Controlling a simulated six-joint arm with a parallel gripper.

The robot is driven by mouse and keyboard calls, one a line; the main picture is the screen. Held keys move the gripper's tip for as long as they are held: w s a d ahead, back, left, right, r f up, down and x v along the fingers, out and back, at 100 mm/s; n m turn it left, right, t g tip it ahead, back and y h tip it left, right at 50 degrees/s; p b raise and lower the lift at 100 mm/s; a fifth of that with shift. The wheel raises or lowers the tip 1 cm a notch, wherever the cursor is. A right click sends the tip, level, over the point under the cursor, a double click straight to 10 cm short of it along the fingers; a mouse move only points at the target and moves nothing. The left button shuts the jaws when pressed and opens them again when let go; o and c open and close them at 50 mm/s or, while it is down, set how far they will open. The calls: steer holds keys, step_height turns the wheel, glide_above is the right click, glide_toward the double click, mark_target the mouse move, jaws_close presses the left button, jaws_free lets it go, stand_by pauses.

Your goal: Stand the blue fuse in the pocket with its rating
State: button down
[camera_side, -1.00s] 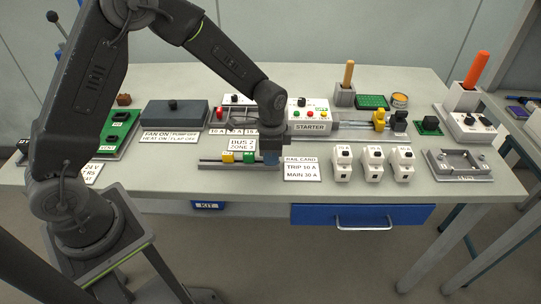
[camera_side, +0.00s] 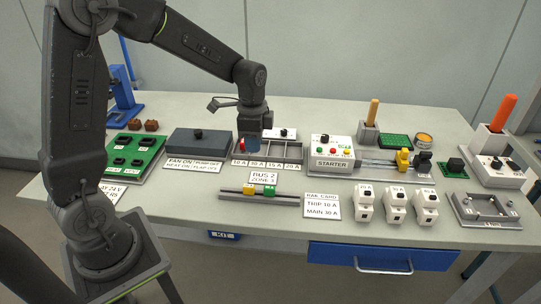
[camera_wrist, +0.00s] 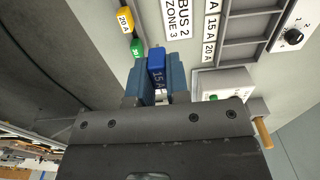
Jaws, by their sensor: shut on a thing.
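The blue fuse (camera_wrist: 157,65), marked 15 A, is held between the blue fingers of my gripper (camera_wrist: 156,80) in the wrist view. In the side view my gripper (camera_side: 253,143) is shut and points down over the left part of the pocket tray (camera_side: 291,157); the fuse cannot be made out there. The tray's front labels (camera_side: 264,164) read 10 A, 30 A, 15 A and 20 A. A red piece (camera_side: 242,145) shows at the 10 A end. The right pockets look empty. The tray also shows in the wrist view (camera_wrist: 235,52).
A rail (camera_side: 236,194) in front holds a yellow fuse (camera_side: 249,190) and a green fuse (camera_side: 269,191). The BUS 2 card (camera_side: 263,177) lies between rail and tray. A dark block (camera_side: 198,142) stands left, the starter unit (camera_side: 331,152) right.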

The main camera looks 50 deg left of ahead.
steer(key=w+a, duration=0.3)
steer(key=a, duration=0.4)
steer(key=w+a, duration=0.3)
steer(key=a, duration=0.5)
glide_above(278, 153)
step_height(278, 153, down, 7)
steer(key=shift+r, duration=0.2)
steer(key=shift+f, duration=2.05)
steer(key=shift+f, duration=0.1)
steer(key=c, duration=1.1)
jaws_free()
